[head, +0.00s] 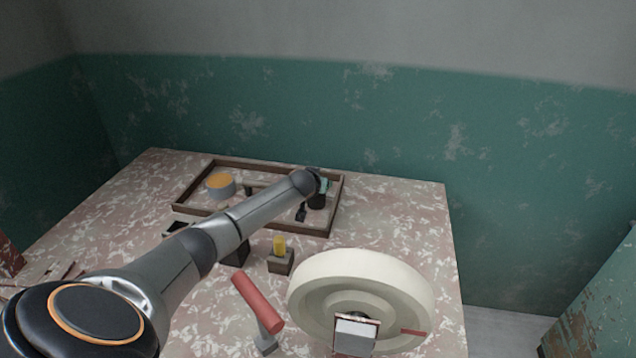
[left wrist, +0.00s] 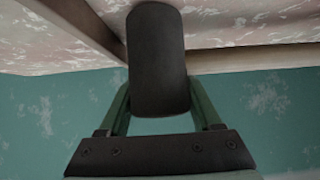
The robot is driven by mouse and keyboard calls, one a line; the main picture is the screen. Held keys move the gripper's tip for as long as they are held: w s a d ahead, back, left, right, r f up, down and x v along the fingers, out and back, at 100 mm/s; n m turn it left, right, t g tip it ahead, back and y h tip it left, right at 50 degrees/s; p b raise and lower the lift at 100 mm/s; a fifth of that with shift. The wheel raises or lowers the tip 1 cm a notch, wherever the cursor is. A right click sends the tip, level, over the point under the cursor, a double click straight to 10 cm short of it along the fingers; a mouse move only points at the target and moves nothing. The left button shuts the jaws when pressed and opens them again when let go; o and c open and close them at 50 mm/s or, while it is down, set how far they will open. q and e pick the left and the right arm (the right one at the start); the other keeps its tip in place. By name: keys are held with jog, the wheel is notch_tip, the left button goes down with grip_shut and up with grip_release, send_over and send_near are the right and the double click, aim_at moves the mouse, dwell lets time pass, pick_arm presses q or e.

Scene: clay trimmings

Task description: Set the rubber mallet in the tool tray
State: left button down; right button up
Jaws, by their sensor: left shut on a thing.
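My left gripper (head: 319,182) reaches over the right part of the brown-rimmed tool tray (head: 280,228). It is shut on the rubber mallet (left wrist: 158,60), whose black, round-edged cylinder, apparently the head, fills the space between the fingers in the left wrist view. In the head view the black cylinder (head: 317,201) hangs below the fingers, inside the tray's outline. Its handle I cannot make out for sure, and I cannot tell whether it touches the tray floor. The tray's walls also show in the left wrist view (left wrist: 255,60). My right gripper is not in view.
The tray holds a grey tin (head: 221,187) with an orange top and a tan bar (head: 262,184), partly behind my arm. In front stand a yellow-topped block (head: 280,260), a red-handled tool (head: 257,301) and a large cream wheel (head: 350,275). The table's right back is clear.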

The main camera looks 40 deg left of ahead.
pick_arm(q)
jog(key=shift+f, duration=0.25)
jog(key=shift+c, duration=1.4)
grip_release()
jog(key=shift+o, duration=1.4)
